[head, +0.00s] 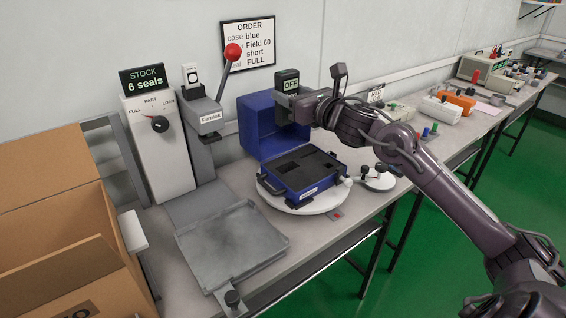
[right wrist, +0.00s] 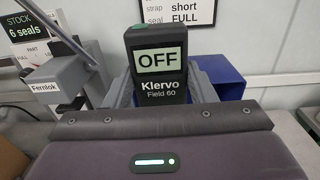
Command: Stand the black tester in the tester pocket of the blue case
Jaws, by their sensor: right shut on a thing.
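The black tester (head: 287,82) is upright in my right gripper (head: 297,103), with its screen reading OFF. In the right wrist view the tester (right wrist: 159,70) shows the label Klervo Field 60, and its lower part is hidden behind my gripper body. The blue case (head: 308,189) lies on a round white turntable, to the front of and below the tester. Its black foam insert (head: 318,161) has dark recesses; I cannot tell which is the tester pocket. The tester is apart from the case. My left gripper is not in view.
A blue upright panel or box (head: 258,128) stands behind the case. A press with a red-knobbed lever (head: 233,52) and a grey tray (head: 232,245) are to the left. A cardboard box (head: 60,220) is at far left. A small round stand (head: 376,180) sits right of the turntable.

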